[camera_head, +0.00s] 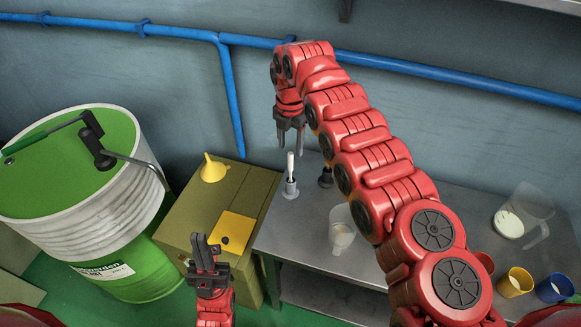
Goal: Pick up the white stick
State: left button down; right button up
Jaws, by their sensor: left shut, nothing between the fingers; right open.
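The white stick (290,163) stands upright in a small grey holder (290,188) at the left end of the metal table. My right gripper (289,146) hangs from the red arm that reaches across the picture. It is open and points down just above the stick, with its fingers around or just over the stick's top; I cannot tell which. My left gripper (206,246) is shut and empty, pointing up in front of the olive cabinet, well to the left of the stick.
The metal table (307,242) also holds a clear cup (342,232), a dark holder (326,178) partly behind my arm, a clear jug (519,214), a yellow cup (517,281) and a blue cup (553,288). A yellow funnel (212,169) sits on the cabinet (183,208). A green-white barrel (88,243) stands left.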

aim_at(291, 153)
jog(key=shift+a+f, duration=0.1)
jog(key=shift+f, duration=0.35)
notch_tip(291, 153, down, 4)
jog(key=shift+w+f+p, duration=0.1)
jog(key=shift+f+p, duration=0.15)
jog(key=shift+p, duration=0.6)
jog(key=shift+f, duration=0.4)
grip_shut()
